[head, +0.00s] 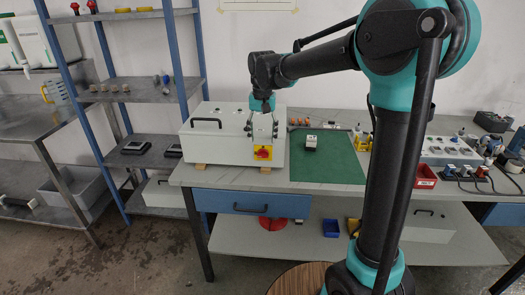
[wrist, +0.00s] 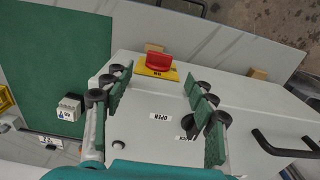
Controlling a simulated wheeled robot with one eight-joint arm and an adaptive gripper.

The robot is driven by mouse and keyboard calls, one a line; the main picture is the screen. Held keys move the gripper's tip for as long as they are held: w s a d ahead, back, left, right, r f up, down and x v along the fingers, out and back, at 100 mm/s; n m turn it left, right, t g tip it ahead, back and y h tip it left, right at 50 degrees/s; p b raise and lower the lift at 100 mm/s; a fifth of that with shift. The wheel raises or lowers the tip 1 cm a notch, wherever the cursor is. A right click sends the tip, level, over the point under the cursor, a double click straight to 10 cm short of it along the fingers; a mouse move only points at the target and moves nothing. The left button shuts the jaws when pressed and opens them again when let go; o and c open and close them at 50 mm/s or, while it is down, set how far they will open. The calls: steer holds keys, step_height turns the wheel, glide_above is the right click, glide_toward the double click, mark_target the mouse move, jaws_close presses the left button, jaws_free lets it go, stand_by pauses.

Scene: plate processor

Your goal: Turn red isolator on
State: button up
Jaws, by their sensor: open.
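The red isolator (head: 263,152) is a red knob on a yellow plate, on the front of a white box (head: 215,145) on the workbench. In the wrist view the isolator's red knob (wrist: 158,60) shows beyond the fingertips, roughly centred between them. My gripper (head: 262,130) is above the isolator in the head view, its fingers pointing down. The two green-padded fingers of my gripper (wrist: 159,80) are spread wide in the wrist view, with nothing between them. The fingers and the knob look apart. The knob's exact angle is hard to tell.
A black handle (wrist: 285,145) sits on the box lid, which bears an "OPEN" label (wrist: 160,117). A green mat (head: 325,168) with a small white device (head: 311,142) lies to the right. A red bin (head: 424,176) is further right. A blue drawer (head: 240,203) is below the bench top.

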mark_target(263, 154)
steer(key=shift+f, duration=3.15)
steer(key=c, duration=1.2)
